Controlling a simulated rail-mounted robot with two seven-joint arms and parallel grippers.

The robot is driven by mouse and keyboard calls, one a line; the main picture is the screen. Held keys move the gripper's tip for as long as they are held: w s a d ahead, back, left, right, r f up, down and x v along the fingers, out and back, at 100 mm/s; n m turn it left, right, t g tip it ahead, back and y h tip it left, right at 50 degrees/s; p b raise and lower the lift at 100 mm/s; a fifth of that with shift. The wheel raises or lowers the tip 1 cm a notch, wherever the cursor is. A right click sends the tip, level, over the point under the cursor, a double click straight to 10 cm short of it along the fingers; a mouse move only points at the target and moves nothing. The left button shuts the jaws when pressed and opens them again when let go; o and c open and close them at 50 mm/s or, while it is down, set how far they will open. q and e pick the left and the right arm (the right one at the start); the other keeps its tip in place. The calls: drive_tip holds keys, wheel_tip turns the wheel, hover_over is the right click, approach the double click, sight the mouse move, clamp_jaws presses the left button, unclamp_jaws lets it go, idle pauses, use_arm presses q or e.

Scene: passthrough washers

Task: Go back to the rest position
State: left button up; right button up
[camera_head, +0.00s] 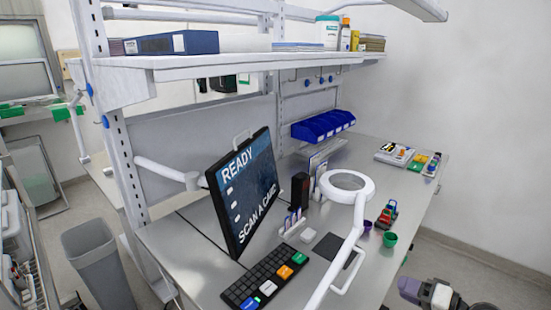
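The task names no object. Part of my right arm with its gripper (432,292) shows at the bottom right corner, in front of the bench's right front edge and over the floor. It is grey and dark with a purple part. Its fingers cannot be made out, and I see nothing held. My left gripper and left arm are not in view.
A shelf (235,60) hangs above. A grey waste bin (98,265) stands left. Floor at right looks clear.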

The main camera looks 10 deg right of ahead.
drive_tip(key=s+a+f+n+g+h, duration=0.25)
drive_tip(key=s+a+f, duration=0.4)
drive_tip(key=s, duration=0.55)
drive_tip(key=s+a+f+n+g+h, duration=0.25)
drive_tip(key=s+a+f+h, duration=0.35)
drive_tip(key=s, duration=0.6)
drive_tip(key=s+a+f+n+g+h, duration=0.15)
drive_tip(key=s+a+f+g, duration=0.3)
drive_tip(key=s+f, duration=0.55)
drive_tip(key=w+p+v, duration=0.2)
drive_tip(key=p+v, duration=1.2)
drive_tip(key=v, duration=0.1)
drive_tip(key=w+d+r+p+v, duration=0.1)
drive_tip(key=w+p+v, duration=0.2)
drive_tip(key=p+v, duration=1.2)
drive_tip(key=shift+r+n+t+y, duration=0.3)
drive_tip(key=shift+r+n+t, duration=0.15)
drive_tip(key=shift+r, duration=0.05)
